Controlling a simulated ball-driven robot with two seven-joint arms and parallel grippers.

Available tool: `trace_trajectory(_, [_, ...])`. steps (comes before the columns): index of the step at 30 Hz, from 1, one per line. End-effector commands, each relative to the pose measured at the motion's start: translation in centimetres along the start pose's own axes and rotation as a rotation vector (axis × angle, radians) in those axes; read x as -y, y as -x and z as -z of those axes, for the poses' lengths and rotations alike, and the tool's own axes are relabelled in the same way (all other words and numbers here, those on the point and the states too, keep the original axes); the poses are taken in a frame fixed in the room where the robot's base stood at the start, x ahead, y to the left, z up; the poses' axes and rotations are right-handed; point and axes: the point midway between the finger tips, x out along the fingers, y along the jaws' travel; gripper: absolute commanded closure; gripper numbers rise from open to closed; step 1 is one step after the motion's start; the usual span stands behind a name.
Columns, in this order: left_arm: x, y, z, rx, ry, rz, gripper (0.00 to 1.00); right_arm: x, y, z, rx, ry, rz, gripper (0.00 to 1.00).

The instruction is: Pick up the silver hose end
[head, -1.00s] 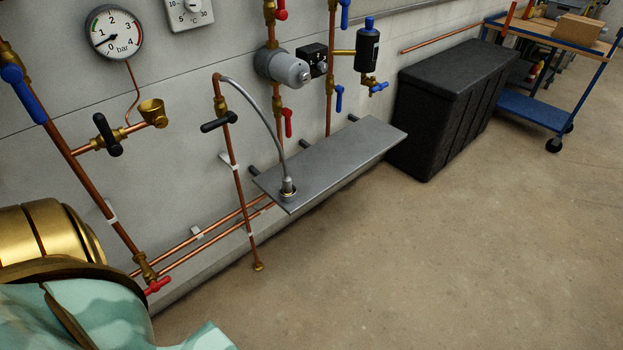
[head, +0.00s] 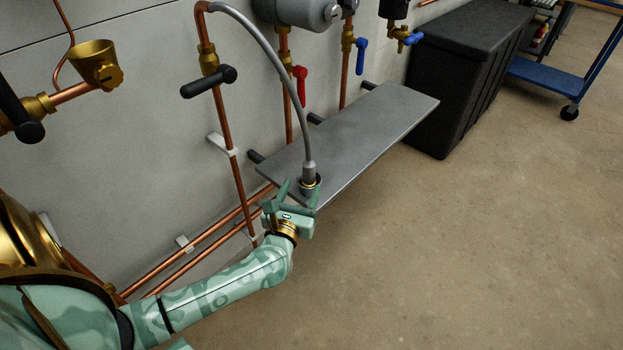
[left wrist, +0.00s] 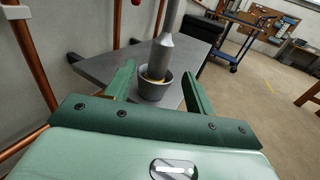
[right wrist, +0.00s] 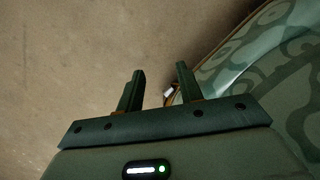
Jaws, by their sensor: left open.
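The silver hose end (head: 309,170) hangs from a grey hose and stands upright in a small grey cup (head: 309,187) at the near left end of the grey shelf. In the left wrist view the hose end (left wrist: 161,56) sits in the cup (left wrist: 153,87), with a brass-coloured ring at its base. My left gripper (head: 297,190) is open right at the near side of the cup. In the left wrist view its fingers (left wrist: 158,88) stand to either side of the cup. My right gripper (right wrist: 160,85) is open and empty over the floor.
The grey shelf (head: 375,125) is bare along its length. A copper pipe with a black-handled valve (head: 210,80) rises left of the hose. A black chest (head: 470,60) stands beyond the shelf, a blue trolley (head: 550,85) farther right. The floor in front is clear.

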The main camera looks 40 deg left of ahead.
Motion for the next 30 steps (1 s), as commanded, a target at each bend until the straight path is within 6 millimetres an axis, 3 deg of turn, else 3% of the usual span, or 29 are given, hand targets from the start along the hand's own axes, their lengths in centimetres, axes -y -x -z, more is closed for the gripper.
trace_trajectory(4, [0.0, -3.1, 0.4, -0.002, -0.004, 0.0, 0.46, -0.4, -0.6, 0.0, 0.013, 0.015, -0.005, 0.64])
trace_trajectory(14, [-0.1, -6.7, 0.0, 0.0, -0.006, 0.0, 0.46, -0.8, -1.3, 0.0, 0.029, 0.035, -0.011, 0.64])
trace_trajectory(18, [-0.1, -8.7, -0.2, -0.003, -0.009, 0.001, 0.46, -1.8, -1.0, 2.0, 0.017, 0.064, -0.031, 0.64])
trace_trajectory(23, [0.0, -9.7, -0.4, -0.002, -0.007, 0.002, 0.46, -2.2, -0.5, 3.4, 0.01, 0.081, -0.042, 0.64])
trace_trajectory(29, [-0.1, -9.7, -0.5, -0.002, -0.007, 0.002, 0.46, -2.2, -0.4, 3.5, 0.009, 0.083, -0.042, 0.64])
trace_trajectory(30, [-0.1, -9.7, -0.5, -0.002, -0.007, 0.001, 0.54, -2.2, -0.4, 3.5, 0.009, 0.083, -0.042, 0.64])
